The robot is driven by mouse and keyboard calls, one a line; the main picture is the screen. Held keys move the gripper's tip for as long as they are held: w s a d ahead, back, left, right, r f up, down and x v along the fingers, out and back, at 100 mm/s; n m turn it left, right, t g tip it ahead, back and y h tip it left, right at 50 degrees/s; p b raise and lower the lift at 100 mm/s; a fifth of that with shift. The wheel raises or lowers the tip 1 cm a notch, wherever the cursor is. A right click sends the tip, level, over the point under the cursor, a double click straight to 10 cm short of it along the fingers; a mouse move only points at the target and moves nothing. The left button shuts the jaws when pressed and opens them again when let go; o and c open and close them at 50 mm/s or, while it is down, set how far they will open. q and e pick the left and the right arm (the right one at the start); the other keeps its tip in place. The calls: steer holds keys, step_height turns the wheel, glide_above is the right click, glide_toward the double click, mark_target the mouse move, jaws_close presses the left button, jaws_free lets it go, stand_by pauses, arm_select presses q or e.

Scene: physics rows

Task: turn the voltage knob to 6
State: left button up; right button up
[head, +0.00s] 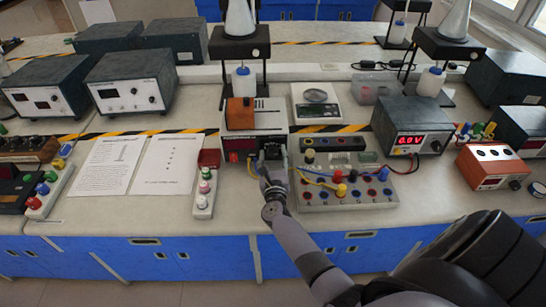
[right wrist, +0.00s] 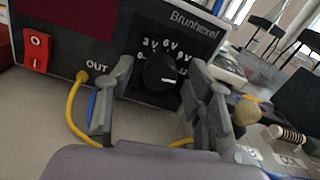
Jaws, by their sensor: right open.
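The voltage knob (right wrist: 160,74) is a round black dial on the front of a power supply (right wrist: 80,35). Its scale shows 0, 3 V, 6 V and 9 V. The knob's white mark points right, a little below the 9 V label. My right gripper (right wrist: 158,98) is open, one finger on each side of the knob; I cannot tell whether either touches it. In the head view the same power supply (head: 240,147) stands at the bench middle, with my right gripper (head: 273,172) at its front, largely covering the knob. My left gripper is not in view.
Yellow and blue leads run beside the gripper; the yellow one plugs into OUT. A red switch (right wrist: 36,52) sits left on the panel. A circuit board (head: 345,194) with coloured terminals stands right of the gripper, a socket strip (head: 203,200) left. Paper sheets (head: 165,165) lie further left.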

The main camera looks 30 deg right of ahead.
steer(key=shift+c, duration=0.2)
jaws_close()
stand_by(0.4)
steer(key=n, duration=0.3)
steer(key=shift+n, duration=0.4)
steer(key=n, duration=0.3)
steer(key=shift+n+p, duration=0.3)
steer(key=shift+p, duration=0.1)
steer(key=n+p, duration=0.1)
steer(key=n, duration=0.3)
steer(key=shift+n, duration=0.3)
steer(key=shift+n+p, duration=0.3)
steer(key=shift+n, duration=1.6)
